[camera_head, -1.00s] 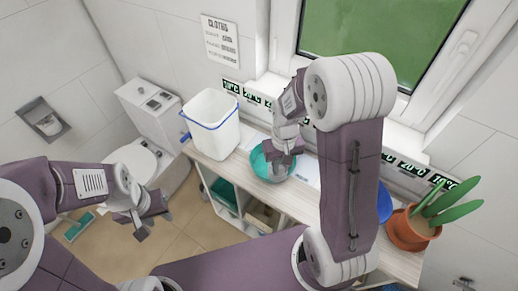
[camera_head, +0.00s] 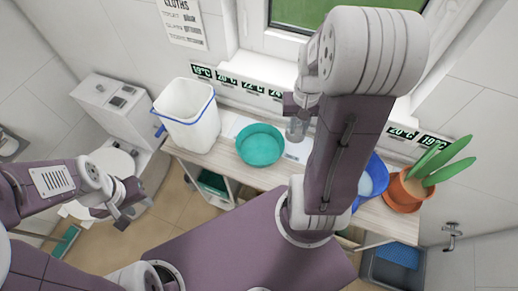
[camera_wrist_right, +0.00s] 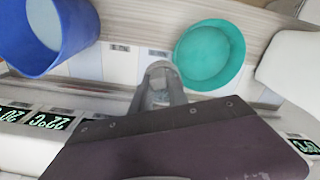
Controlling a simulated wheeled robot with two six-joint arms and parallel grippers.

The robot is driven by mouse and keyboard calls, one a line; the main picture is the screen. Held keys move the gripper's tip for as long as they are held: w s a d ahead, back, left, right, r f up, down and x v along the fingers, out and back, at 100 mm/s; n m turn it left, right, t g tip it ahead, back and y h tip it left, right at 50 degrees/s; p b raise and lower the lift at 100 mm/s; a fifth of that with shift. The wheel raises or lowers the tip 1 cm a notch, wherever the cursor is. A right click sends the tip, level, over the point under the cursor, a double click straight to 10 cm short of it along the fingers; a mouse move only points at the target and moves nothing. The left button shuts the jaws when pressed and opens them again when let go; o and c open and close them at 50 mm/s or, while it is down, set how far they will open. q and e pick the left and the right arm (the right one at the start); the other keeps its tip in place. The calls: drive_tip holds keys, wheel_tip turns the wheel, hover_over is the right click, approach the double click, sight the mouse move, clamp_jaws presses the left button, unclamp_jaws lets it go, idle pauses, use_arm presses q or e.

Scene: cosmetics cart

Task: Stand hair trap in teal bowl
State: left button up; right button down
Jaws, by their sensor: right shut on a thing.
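The teal bowl (camera_head: 260,145) stands on the pale wooden top; it also shows in the right wrist view (camera_wrist_right: 208,58), and its inside looks empty. My right gripper (camera_head: 296,120) is just right of the bowl in the head view. It is shut on a small grey thing (camera_head: 297,132), apparently the hair trap, which is partly hidden by the jaws and hard to make out. The grey thing also shows in the right wrist view (camera_wrist_right: 162,78), beside the bowl rather than inside it. My left gripper (camera_head: 130,206) is open and empty, far left near the toilet.
A white bin with a blue rim (camera_head: 190,118) stands left of the bowl. A blue container (camera_head: 374,178) and a potted plant (camera_head: 405,188) are to the right. Temperature labels (camera_head: 227,78) line the wall ledge behind. The toilet (camera_head: 113,165) is at left.

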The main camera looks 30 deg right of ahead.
hover_over(260, 153)
wheel_tip(260, 153, down, 7)
wheel_tip(260, 153, down, 3)
drive_tip(key=shift+s+a+f+p, duration=0.1)
drive_tip(key=shift+f+p, duration=0.1)
drive_tip(key=shift+p, duration=0.35)
drive_tip(key=shift+f, duration=0.3)
drive_tip(key=shift+f, duration=0.15)
drive_tip(key=c, duration=1.3)
unclamp_jaws()
